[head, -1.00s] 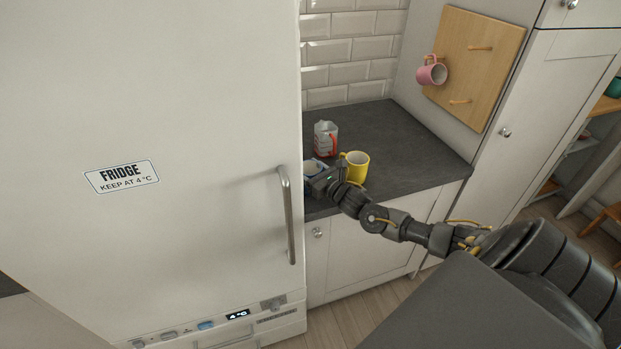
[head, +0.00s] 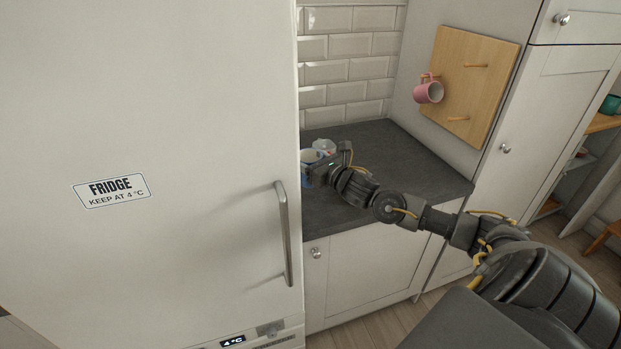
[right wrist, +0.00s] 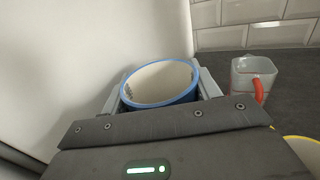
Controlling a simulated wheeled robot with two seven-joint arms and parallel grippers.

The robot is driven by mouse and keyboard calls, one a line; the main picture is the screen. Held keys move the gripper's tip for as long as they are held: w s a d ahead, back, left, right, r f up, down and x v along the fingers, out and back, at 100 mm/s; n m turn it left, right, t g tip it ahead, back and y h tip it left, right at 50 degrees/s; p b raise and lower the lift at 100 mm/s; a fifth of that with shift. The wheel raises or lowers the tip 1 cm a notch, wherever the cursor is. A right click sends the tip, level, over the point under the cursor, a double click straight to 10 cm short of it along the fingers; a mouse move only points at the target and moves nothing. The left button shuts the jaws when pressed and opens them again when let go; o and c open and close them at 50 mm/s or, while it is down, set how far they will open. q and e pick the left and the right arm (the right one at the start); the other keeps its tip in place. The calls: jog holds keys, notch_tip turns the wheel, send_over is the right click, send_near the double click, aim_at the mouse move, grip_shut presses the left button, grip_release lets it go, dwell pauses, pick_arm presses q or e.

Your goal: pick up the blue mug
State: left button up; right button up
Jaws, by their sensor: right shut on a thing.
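The blue mug (head: 309,157) is at the left end of the worktop, close beside the fridge, partly hidden by my right gripper (head: 322,168). In the right wrist view, the blue mug (right wrist: 160,84) shows its blue rim and pale inside, with one finger of my right gripper (right wrist: 160,98) on each side. The gripper is shut on the mug and appears to hold it above the worktop. My left gripper is in neither view.
The fridge (head: 150,120) stands close on the left. A pale container with a red handle (right wrist: 252,80) and a yellow mug (right wrist: 306,150) are near the gripper. A pink mug (head: 429,93) hangs on a wooden peg board (head: 478,90). The right of the worktop (head: 425,178) is clear.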

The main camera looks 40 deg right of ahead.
jog(key=s+d+b, duration=0.1)
jog(key=d, duration=0.2)
jog(key=s+d+b, duration=0.1)
jog(key=d+b, duration=0.1)
jog(key=d, duration=0.2)
jog(key=s+d+b, duration=0.2)
jog(key=d, duration=0.2)
jog(key=shift+d+r, duration=0.15)
jog(key=shift+d, duration=0.1)
jog(key=s+d, duration=0.2)
jog(key=d, duration=0.4)
jog(key=shift+r, duration=0.4)
jog(key=shift+s+d+p, duration=0.25)
jog(key=shift+d+p, duration=0.1)
jog(key=shift+d, duration=0.2)
